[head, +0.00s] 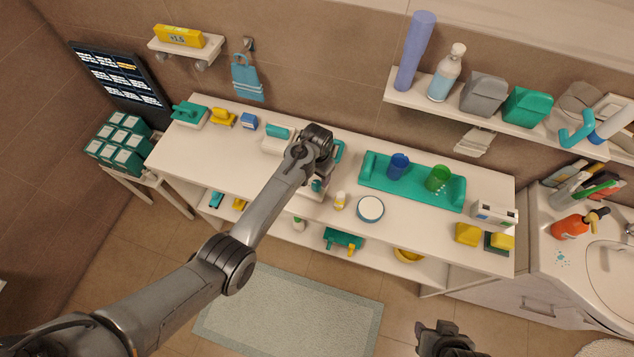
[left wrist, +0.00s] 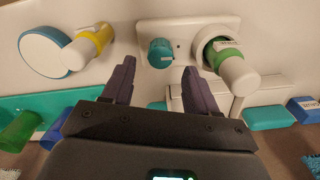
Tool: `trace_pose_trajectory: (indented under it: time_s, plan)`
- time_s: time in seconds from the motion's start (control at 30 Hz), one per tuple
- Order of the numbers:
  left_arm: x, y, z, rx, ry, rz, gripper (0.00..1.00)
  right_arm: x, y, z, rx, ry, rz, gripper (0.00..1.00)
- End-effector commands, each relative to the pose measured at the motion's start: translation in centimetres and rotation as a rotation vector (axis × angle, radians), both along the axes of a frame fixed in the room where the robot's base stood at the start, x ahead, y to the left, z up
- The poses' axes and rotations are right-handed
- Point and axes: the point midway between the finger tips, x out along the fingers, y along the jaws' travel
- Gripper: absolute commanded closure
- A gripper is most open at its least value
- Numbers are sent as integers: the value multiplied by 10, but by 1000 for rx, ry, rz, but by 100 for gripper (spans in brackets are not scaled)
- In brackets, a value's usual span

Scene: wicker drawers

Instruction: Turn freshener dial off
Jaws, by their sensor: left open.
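The freshener (left wrist: 187,33) is a white unit with a round teal dial (left wrist: 161,52) and a green-necked white bottle (left wrist: 229,62) set in it. In the left wrist view the dial lies between and just beyond the tips of my open left gripper (left wrist: 159,67), with a gap on each side. The marking on the dial is too small to read. In the head view my left gripper (head: 318,165) is over the freshener on the white counter and hides most of it. My right gripper (head: 440,335) is at the bottom edge; its jaws cannot be made out.
A yellow-necked white bottle (head: 340,200) and a round blue-and-white container (head: 370,209) stand right of the freshener. A teal tray (head: 410,181) holds a blue cup (head: 398,167) and a green cup (head: 437,178). A lower shelf (head: 380,253) runs beneath the counter (head: 210,151).

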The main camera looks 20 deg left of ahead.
Motion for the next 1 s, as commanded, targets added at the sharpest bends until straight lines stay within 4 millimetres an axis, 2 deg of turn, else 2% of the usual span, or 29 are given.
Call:
trace_pose_trajectory:
  time_s: [0.1, 0.3, 0.5, 0.77, 1.0]
  plan:
    - [0, 0, -20, 1, 3, 0, 42, 0, 0, -3, 0, 0, 0, 57]
    - [0, 0, -42, 0, 1, 0, 42, 0, 0, -8, 0, 1, -1, 57]
    - [0, 0, -50, 0, 0, 0, 42, 0, 0, -9, 0, 1, -1, 57]
    - [0, 0, -50, 0, -1, 0, 42, 0, 0, -9, 0, 1, -2, 57]
    - [0, 0, -50, 0, 0, 0, 77, 0, 0, -9, 0, 1, -2, 57]
